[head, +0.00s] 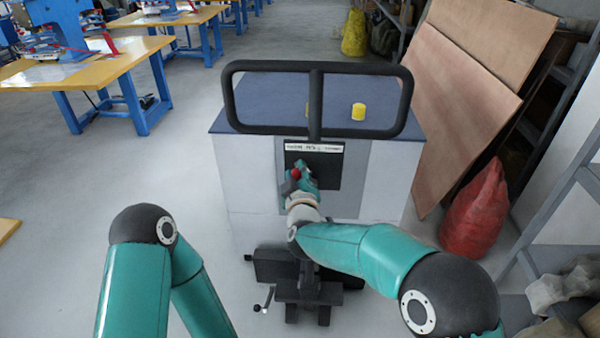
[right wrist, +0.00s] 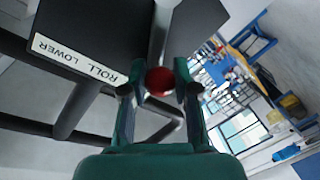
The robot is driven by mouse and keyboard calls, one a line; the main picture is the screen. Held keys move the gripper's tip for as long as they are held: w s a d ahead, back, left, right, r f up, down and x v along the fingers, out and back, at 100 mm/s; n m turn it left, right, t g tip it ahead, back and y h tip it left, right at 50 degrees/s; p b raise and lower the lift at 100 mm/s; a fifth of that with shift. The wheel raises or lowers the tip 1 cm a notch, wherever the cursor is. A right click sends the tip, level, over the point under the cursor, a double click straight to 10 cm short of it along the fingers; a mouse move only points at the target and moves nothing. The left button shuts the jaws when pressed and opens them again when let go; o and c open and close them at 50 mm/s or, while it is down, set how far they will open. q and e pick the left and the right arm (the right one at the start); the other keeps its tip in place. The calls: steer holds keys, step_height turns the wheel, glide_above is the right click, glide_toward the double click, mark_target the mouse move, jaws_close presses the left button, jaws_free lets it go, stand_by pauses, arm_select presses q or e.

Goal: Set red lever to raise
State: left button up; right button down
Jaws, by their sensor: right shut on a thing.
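The red lever's round red knob (head: 296,174) is in front of the dark panel (head: 326,170) on the cabinet's near face. My right gripper (head: 303,176) is at the knob, and its fingers are shut on it. In the right wrist view the red knob (right wrist: 159,81) sits between the two fingertips of my right gripper (right wrist: 159,88). A white label strip (right wrist: 75,60) on the dark panel reads "ROLL LOWER" in that view; part of it is hidden. The lever's shaft is mostly hidden. My left arm shows at the lower left of the head view, but its gripper is out of view.
A black tubular guard frame (head: 316,95) stands in front of the cabinet (head: 250,185). A yellow cylinder (head: 358,112) is on the cabinet's top. A red sack (head: 476,212) and leaning boards (head: 452,110) are at the right.

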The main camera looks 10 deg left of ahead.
steer(key=shift+f, duration=0.15)
steer(key=c, duration=0.9)
jaws_free()
steer(key=shift+a, duration=0.1)
steer(key=shift+o, duration=0.2)
steer(key=shift+s, duration=0.15)
steer(key=shift+s+d, duration=0.2)
steer(key=shift+s, duration=0.1)
steer(key=v, duration=1.1)
